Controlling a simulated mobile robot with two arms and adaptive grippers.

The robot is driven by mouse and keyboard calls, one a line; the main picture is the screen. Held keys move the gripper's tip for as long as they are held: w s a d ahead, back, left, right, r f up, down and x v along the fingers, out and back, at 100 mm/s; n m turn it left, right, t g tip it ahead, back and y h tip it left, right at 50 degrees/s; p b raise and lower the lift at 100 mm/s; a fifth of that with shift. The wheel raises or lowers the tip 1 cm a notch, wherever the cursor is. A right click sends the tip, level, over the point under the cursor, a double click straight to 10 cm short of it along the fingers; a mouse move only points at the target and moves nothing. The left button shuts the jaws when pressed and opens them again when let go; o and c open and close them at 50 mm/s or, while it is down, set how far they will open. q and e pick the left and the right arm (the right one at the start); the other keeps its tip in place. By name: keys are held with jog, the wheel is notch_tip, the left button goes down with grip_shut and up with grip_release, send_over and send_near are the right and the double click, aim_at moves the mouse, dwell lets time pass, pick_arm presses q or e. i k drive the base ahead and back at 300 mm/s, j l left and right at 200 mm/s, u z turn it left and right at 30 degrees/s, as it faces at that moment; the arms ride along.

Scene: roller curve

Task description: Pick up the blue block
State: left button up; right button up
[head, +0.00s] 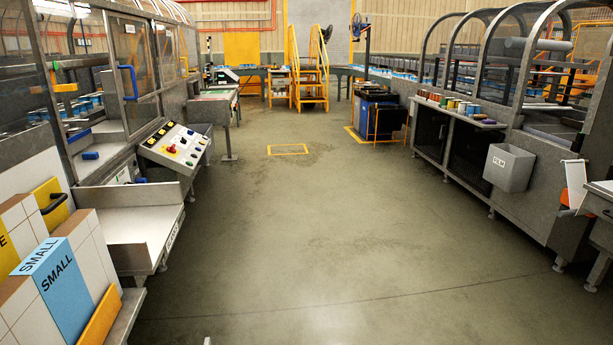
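A small dark blue block (90,155) lies on a ledge of the machine at the left, beside the sloped control panel. A larger light blue piece marked SMALL (65,290) stands among white and brown boxes at the lower left. I cannot tell from the picture alone which of the two is the task's blue block. Neither of my grippers is in view.
A sloped control panel (174,144) and a grey metal tray (130,232) stick out at the left. A grey FILM bin (508,167) hangs on the right machine. Yellow steps (312,80) stand at the back. The middle floor (320,230) is clear.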

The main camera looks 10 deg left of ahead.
aim_at(86, 155)
jog(key=i, duration=2.1)
jog(key=i+u, duration=0.4)
jog(key=i+l+u, duration=0.2)
jog(key=u, duration=0.15)
jog(key=i+l+u, duration=0.25)
jog(key=i+u, duration=0.15)
jog(key=u, duration=1.5)
jog(key=i+l+u, duration=0.15)
jog(key=u, duration=0.6)
